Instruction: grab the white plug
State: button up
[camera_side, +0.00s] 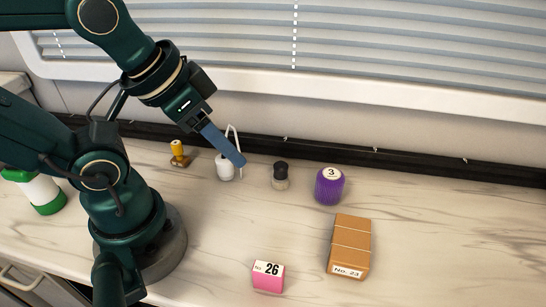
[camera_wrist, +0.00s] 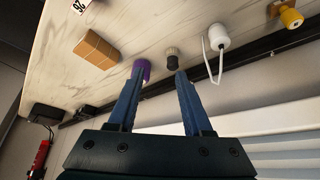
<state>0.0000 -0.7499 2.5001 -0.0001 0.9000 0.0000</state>
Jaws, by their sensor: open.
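The white plug (camera_side: 225,169) stands on the marble-patterned counter with a thin white looped cord rising behind it. In the side view my gripper (camera_side: 239,160) slants down from the upper left, and its blue fingers overlap the plug's right edge and cord. In the wrist view the plug (camera_wrist: 216,38) lies to the right of my right finger, outside the jaws. My gripper (camera_wrist: 161,73) is open and empty, with both blue fingers apart. I see no contact with the plug.
A black-and-beige knob (camera_side: 281,176), a purple cylinder marked 3 (camera_side: 329,186) and a yellow-topped piece (camera_side: 178,154) stand nearby. A brown box (camera_side: 350,247) and a pink block marked 26 (camera_side: 268,277) lie nearer the front. A black rail (camera_side: 400,160) runs along the wall.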

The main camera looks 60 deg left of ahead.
jog(key=o, duration=0.5)
